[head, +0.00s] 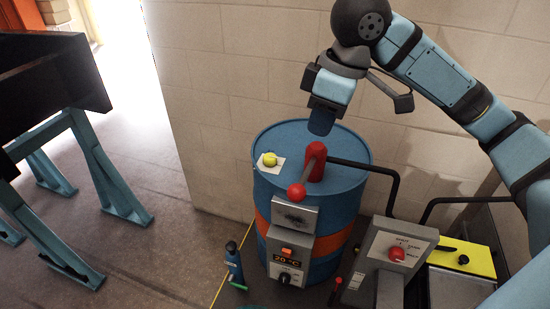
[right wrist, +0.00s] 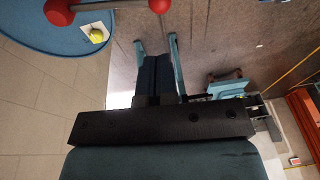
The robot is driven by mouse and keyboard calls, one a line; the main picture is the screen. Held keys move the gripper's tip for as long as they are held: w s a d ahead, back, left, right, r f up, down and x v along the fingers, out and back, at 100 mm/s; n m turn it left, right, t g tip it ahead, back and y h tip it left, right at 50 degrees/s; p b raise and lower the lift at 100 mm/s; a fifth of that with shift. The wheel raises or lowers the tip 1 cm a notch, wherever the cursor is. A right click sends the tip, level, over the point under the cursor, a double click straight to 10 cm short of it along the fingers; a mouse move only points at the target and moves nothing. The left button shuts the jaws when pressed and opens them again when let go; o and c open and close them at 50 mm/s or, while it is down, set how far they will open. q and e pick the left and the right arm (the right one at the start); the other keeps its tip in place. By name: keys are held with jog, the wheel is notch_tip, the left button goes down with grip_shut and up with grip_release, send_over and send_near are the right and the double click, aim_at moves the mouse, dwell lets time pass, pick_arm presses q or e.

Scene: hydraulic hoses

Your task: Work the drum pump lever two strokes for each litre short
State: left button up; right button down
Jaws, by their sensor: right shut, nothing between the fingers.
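The blue drum (head: 352,208) with an orange band stands against the wall. The red pump body (head: 315,160) is upright on its lid, and its grey lever slopes toward the front left to a red ball knob (head: 297,190). In the right wrist view the knob (right wrist: 160,4) shows at the top edge. My right gripper (head: 322,122) is above and behind the pump body, apart from the lever. Its dark fingers (right wrist: 160,72) are together and empty in the right wrist view. My left gripper is out of view. No litre reading is legible.
A yellow-green ball (head: 269,159) lies on a white card on the lid. A grey box with a red button (head: 397,254) stands right, beside a yellow panel (head: 463,258). A dark-topped bench (head: 45,75) stands left.

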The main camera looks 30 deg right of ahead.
aim_at(301, 186)
jog(key=x, duration=1.1)
jog(key=shift+s+d+f, duration=0.1)
jog(key=shift+s+f, duration=0.05)
jog(key=shift+s, duration=0.2)
jog(key=shift+x, duration=0.8)
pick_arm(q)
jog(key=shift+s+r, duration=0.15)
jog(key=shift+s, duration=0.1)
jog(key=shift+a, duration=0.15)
pick_arm(e)
jog(key=shift+d+f, duration=0.15)
